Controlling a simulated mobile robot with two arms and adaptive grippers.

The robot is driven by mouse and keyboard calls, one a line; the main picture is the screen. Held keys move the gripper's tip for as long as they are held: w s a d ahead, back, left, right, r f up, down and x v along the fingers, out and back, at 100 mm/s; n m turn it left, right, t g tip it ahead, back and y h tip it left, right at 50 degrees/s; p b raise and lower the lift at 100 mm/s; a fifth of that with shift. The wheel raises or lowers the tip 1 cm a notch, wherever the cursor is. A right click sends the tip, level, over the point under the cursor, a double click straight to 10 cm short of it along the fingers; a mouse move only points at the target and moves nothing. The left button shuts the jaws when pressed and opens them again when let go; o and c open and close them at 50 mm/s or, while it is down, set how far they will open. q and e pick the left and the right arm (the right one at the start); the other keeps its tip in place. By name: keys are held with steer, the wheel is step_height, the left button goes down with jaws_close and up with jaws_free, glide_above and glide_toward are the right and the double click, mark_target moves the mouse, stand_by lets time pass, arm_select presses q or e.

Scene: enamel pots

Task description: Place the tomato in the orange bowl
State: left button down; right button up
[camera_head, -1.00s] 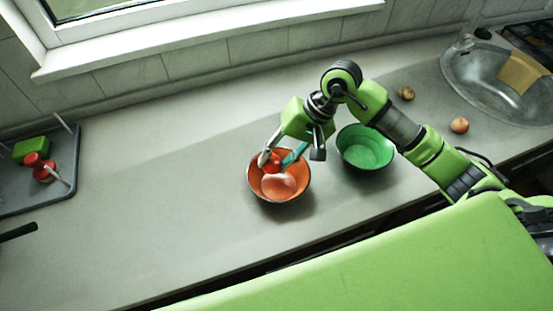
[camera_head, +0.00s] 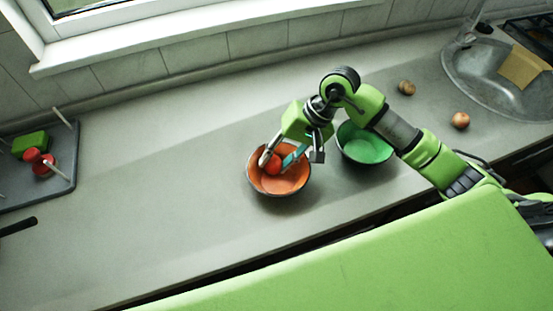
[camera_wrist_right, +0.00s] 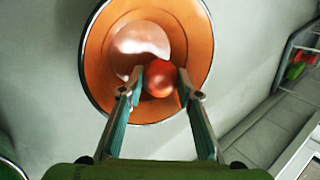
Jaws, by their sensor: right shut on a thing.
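The red tomato (camera_head: 273,164) is between the fingers of my right gripper (camera_head: 277,160), inside the outline of the orange bowl (camera_head: 284,185). In the right wrist view, the tomato (camera_wrist_right: 160,78) sits between the two fingertips of the right gripper (camera_wrist_right: 158,82), which is shut on it. Behind it is the orange inside of the bowl (camera_wrist_right: 190,35), with a pale round shiny patch beside the tomato. I cannot tell whether the tomato touches the bowl. My left gripper is in neither view.
A green bowl (camera_head: 366,146) stands close to the right of the orange bowl, under my right arm. Two round items, one brown (camera_head: 406,88) and one reddish (camera_head: 460,120), lie near the sink (camera_head: 490,85). A grey rack (camera_head: 62,180) stands at the left. The counter's left middle is clear.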

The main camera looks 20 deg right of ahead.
steer(key=o, duration=1.1)
steer(key=shift+r+p, duration=0.5)
steer(key=shift+p, duration=0.35)
steer(key=shift+d+r, duration=0.1)
steer(key=shift+r, duration=0.15)
steer(key=b+v, duration=0.3)
steer(key=v, duration=0.8)
steer(key=shift+r, duration=0.2)
steer(key=shift+d, duration=0.15)
